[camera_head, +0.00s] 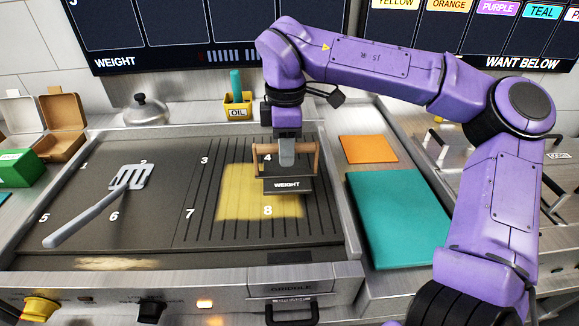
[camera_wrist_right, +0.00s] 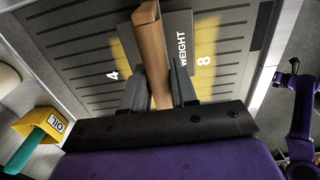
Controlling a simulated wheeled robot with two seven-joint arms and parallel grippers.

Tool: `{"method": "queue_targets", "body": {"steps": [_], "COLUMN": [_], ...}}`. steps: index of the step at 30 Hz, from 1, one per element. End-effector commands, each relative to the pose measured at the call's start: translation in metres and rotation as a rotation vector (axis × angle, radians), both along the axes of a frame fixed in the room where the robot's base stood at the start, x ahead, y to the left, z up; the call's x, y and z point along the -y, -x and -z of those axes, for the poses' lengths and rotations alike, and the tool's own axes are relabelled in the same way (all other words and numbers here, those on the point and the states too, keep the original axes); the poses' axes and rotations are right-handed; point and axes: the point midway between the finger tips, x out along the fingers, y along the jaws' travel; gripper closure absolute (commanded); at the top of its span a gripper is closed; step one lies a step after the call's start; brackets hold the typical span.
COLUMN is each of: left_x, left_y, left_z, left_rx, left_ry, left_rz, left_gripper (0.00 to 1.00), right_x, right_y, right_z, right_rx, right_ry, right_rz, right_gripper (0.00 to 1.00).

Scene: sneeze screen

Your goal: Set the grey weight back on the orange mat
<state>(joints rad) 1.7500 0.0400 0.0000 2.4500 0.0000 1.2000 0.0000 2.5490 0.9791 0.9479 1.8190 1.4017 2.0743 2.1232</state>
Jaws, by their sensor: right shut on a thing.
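The grey weight (camera_head: 287,186), a dark flat plate labelled WEIGHT with a brown bar handle, is over the ribbed right half of the griddle, between the marks 4 and 8. I cannot tell whether it touches the surface. My right gripper (camera_head: 287,152) comes down from above and is shut on the handle. In the right wrist view the handle (camera_wrist_right: 150,45) runs between the fingers (camera_wrist_right: 157,92), with the weight's plate (camera_wrist_right: 192,45) beyond it. The orange mat (camera_head: 368,149) lies flat and bare on the counter, right of the griddle. My left gripper is not in view.
A teal mat (camera_head: 398,220) lies in front of the orange one. A spatula (camera_head: 105,203) lies on the griddle's left half (camera_head: 150,235). A yellow OIL holder (camera_head: 238,112) and a domed lid (camera_head: 147,109) stand behind. A clear container (camera_head: 440,150) is at the right.

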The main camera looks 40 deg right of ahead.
Motion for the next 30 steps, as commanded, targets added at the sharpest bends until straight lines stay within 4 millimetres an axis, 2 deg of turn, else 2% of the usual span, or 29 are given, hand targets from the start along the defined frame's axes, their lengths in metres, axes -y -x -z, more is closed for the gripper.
{"method": "queue_targets", "body": {"steps": [13, 30], "left_x": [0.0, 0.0], "left_y": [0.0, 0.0], "left_z": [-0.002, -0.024], "left_rx": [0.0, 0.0], "left_ry": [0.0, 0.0], "left_rz": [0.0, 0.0], "left_gripper": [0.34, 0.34], "right_x": [0.0, 0.0], "right_y": [0.0, 0.0], "right_z": [-0.002, -0.039], "right_rx": [-0.001, 0.002], "right_ry": [0.0, 0.0], "right_rz": [0.0, 0.0], "right_gripper": [1.0, 1.0]}}
